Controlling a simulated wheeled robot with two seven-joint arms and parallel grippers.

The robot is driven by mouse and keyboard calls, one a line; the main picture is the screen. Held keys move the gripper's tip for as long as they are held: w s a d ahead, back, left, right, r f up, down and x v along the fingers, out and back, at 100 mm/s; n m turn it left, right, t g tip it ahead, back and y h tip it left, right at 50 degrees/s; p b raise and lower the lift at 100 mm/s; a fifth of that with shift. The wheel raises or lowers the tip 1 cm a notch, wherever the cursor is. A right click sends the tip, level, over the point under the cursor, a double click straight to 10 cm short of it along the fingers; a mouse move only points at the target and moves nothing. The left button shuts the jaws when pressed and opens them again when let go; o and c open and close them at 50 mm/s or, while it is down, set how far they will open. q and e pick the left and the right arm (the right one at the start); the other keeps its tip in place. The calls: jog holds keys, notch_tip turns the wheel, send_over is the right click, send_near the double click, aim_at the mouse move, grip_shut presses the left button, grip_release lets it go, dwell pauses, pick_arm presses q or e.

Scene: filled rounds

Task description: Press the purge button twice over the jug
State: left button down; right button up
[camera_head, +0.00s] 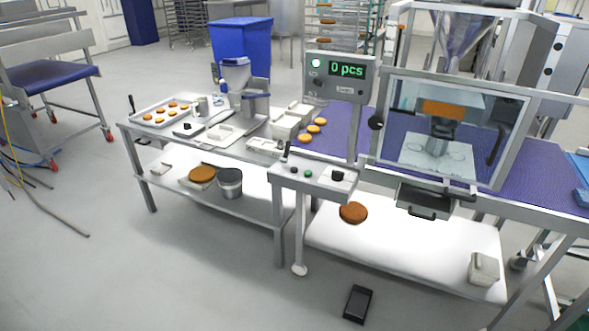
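A control box (315,182) stands at the front of the line. It carries small dark and green buttons (308,173), a black knob (337,176) and a black lever. I cannot read which one is the purge button. Above it a display panel (340,90) reads "0 pcs" beside a lit green lamp. A metal pot (230,187) stands upright on the left table's lower shelf; I cannot tell if it is the jug. A grey-white filling unit (240,85) stands at the table's back. Neither of my grippers is in view.
The left table holds a tray (146,118) of small brown rounds. A purple conveyor (540,180) runs right, with a clear guard (455,125) over the filler. A dark flat device (357,304) lies on the floor. Floor at front left is mostly clear, with hoses at far left.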

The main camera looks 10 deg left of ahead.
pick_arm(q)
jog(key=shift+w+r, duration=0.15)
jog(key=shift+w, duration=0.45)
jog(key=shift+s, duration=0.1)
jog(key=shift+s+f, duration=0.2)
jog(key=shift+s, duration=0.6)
